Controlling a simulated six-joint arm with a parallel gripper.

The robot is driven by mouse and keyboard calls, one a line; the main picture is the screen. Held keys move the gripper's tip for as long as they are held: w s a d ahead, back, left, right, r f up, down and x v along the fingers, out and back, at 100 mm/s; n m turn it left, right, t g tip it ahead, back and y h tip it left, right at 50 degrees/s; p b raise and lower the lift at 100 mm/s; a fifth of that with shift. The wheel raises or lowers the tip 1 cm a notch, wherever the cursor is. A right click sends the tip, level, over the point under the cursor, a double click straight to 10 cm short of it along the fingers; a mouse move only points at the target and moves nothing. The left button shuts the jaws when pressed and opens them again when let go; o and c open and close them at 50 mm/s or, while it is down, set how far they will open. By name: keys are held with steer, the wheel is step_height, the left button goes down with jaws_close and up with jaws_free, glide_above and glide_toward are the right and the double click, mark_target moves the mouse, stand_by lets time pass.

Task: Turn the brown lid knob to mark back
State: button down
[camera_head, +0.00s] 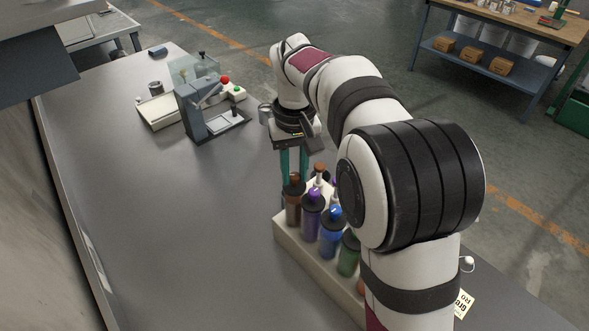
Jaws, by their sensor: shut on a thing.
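The brown bottle (293,211) stands upright at the far left end of a pale rack (319,270). It has a dark lid with a brown knob (295,176) on top. My gripper (294,174) points down from above, its two teal fingers on either side of the knob. It is shut on the brown lid knob. Any marks on the lid are too small to read from here, so I cannot tell which way the knob points.
A purple bottle (311,220), a blue bottle (332,240) and a green bottle (348,258) stand close beside it in the rack. My arm hides part of the rack. A bench machine (200,105) stands at the back left. The grey tabletop (170,220) left of the rack is clear.

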mark_target(295, 175)
steer(key=n, duration=0.4)
steer(key=shift+r, duration=0.1)
steer(key=shift+n, duration=2)
steer(key=c, duration=0.7)
jaws_free()
step_height(295, 175, up, 16)
steer(key=shift+f, duration=0.15)
